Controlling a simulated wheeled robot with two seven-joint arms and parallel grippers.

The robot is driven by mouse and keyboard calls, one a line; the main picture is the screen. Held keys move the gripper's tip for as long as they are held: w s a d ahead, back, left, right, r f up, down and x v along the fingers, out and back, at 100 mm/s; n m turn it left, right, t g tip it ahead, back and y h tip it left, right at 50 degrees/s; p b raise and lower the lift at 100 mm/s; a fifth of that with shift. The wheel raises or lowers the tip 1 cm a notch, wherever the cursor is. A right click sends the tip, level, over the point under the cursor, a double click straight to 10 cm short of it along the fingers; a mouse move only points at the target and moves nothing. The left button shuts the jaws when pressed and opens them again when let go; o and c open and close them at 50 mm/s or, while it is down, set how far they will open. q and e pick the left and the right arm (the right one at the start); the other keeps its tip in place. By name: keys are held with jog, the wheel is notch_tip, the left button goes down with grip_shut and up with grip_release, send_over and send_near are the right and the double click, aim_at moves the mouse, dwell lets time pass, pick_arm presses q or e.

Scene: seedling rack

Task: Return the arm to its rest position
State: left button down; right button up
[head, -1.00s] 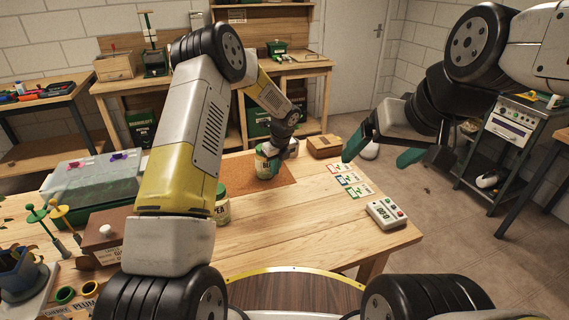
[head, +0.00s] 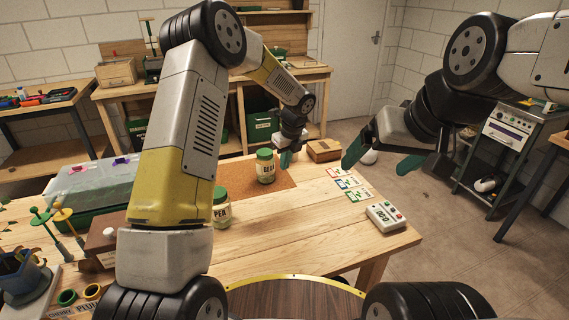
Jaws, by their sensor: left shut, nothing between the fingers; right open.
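My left arm reaches over the table from the left. Its gripper (head: 286,158) is shut and empty, a little behind and to the right of a green-lidded jar (head: 265,168) marked BEA, apart from it in the picture. That jar stands upright on a brown mat (head: 231,189). My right gripper (head: 377,160) is open and empty, held above the right side of the table.
A PEA jar (head: 222,212) stands nearer, partly hidden by my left arm. A cardboard box (head: 323,150), seed cards (head: 349,185) and a white timer (head: 386,215) lie on the right. A lidded seedling tray (head: 88,188) stands on the left. Bare wood lies in front.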

pick_arm(q)
jog(key=s+a+r+n+t+h, duration=0.1)
jog(key=s+a+r+n, duration=0.3)
jog(key=s+r+n, duration=0.45)
jog(key=s+a+r+n, duration=0.4)
jog(key=s+r, duration=0.2)
jog(key=r, duration=0.5)
jog(key=s+a+r+n+t+h, duration=0.1)
jog(key=s+r+n, duration=0.1)
jog(key=s+n, duration=0.5)
jog(key=s+a+r+n+t+h, duration=0.1)
jog(key=s+r+n+t+h, duration=0.1)
jog(key=s+n, duration=0.6)
jog(key=s, duration=0.5)
jog(key=shift+a, duration=0.2)
